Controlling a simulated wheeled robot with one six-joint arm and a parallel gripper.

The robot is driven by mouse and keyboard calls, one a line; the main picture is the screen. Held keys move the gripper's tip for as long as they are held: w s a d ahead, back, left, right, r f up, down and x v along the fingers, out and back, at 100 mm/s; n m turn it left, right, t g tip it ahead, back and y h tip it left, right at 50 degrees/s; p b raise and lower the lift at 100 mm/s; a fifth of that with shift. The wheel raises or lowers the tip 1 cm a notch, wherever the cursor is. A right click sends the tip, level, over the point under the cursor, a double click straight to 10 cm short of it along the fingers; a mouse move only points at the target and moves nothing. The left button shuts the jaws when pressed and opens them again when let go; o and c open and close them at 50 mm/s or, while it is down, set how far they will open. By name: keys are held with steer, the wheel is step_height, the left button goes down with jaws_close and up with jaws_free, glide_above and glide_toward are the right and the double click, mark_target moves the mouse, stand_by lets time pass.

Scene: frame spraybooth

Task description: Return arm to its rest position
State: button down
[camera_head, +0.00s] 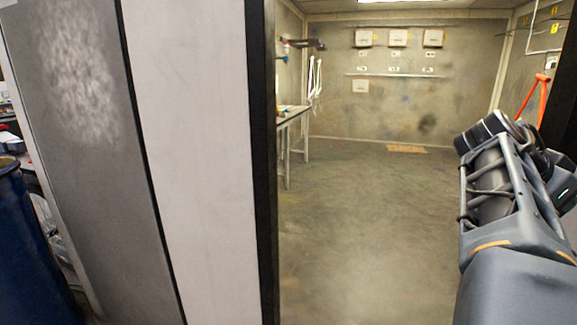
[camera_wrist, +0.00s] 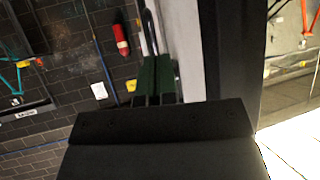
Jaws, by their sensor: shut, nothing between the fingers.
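My arm (camera_head: 500,225) stands at the right of the head view, its upper end raised in front of the booth opening; the gripper cannot be made out there. In the wrist view my gripper (camera_wrist: 156,78) shows as dark green fingers beyond a black plate. The fingers are together, with nothing held between them.
The spray booth's concrete floor (camera_head: 370,220) is open and clear. A workbench (camera_head: 292,115) stands along its left wall. A white panel (camera_head: 195,150) with a black post (camera_head: 261,160) edges the opening. A blue drum (camera_head: 28,245) stands at far left. A red extinguisher (camera_wrist: 121,38) shows.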

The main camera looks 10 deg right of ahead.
steer(key=w+a+f+n+t+y+p, duration=0.1)
steer(key=w+a+n+t+y+p, duration=0.15)
steer(key=w+a+n+p, duration=0.45)
steer(key=w+a+f+n+t+y+p, duration=0.15)
steer(key=w+a+n+t+p, duration=0.3)
steer(key=a, duration=0.45)
steer(key=s+a+f+n+y+p, duration=0.1)
steer(key=a+n+y+p, duration=0.2)
steer(key=a, duration=0.6)
steer(key=s+a+f+n+y+p, duration=0.1)
steer(key=a+f+n+y+p, duration=0.1)
steer(key=a+n+y+p, duration=0.2)
steer(key=a+n+p, duration=0.3)
steer(key=a+p, duration=0.1)
steer(key=a, duration=0.2)
steer(key=shift+s+a+f+g+y+p, duration=0.2)
steer(key=shift+s+g+y+p, duration=0.1)
steer(key=shift+s+p, duration=0.1)
steer(key=shift+d, duration=0.1)
